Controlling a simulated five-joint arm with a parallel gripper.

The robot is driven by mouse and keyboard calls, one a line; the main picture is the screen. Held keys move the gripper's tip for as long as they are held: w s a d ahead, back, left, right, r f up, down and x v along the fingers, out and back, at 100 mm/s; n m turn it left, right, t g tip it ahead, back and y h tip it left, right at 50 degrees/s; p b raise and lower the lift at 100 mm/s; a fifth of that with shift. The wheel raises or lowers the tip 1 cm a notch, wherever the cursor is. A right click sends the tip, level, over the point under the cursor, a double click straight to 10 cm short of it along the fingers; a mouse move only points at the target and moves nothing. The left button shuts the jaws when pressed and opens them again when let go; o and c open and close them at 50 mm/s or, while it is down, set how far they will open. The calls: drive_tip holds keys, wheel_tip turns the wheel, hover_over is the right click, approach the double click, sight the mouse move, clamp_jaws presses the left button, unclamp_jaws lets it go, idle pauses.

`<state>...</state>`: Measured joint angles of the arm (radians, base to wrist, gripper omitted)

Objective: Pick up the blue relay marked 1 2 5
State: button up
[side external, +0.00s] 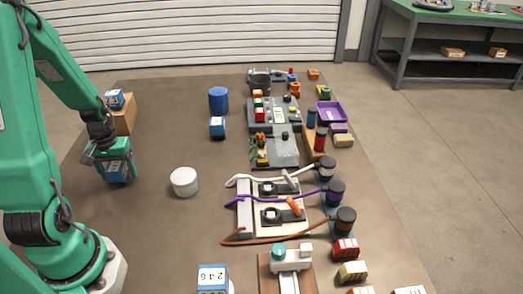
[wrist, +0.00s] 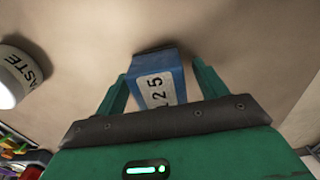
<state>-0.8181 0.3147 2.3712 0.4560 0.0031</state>
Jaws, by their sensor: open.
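The blue relay marked 1 2 5 (wrist: 157,77) is between the two green fingers of my gripper (wrist: 161,88) in the wrist view. Its white label faces the camera, with the first digit partly covered by the gripper's edge or cut short. In the side view the relay (side external: 117,172) shows blue below my gripper (side external: 115,168), at the left of the brown floor mat. The fingers stand on either side of the relay; the gripper is open. I cannot tell whether a finger touches it.
A white waste can (side external: 184,182) stands right of my gripper. Another blue relay (side external: 115,99) rests on a wooden block (side external: 124,116) behind. A blue relay (side external: 217,127) and a blue cylinder (side external: 218,100) stand farther right. A relay marked 2 4 6 (side external: 212,279) is at the front.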

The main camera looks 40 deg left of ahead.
drive_tip(key=c, duration=1.1)
drive_tip(key=shift+c, duration=0.2)
drive_tip(key=shift+r, duration=0.1)
drive_tip(key=shift+r, duration=1.35)
drive_tip(key=w+d+r, duration=0.3)
drive_tip(key=d+r, duration=0.5)
drive_tip(key=d, duration=0.3)
drive_tip(key=shift+w+d, duration=0.1)
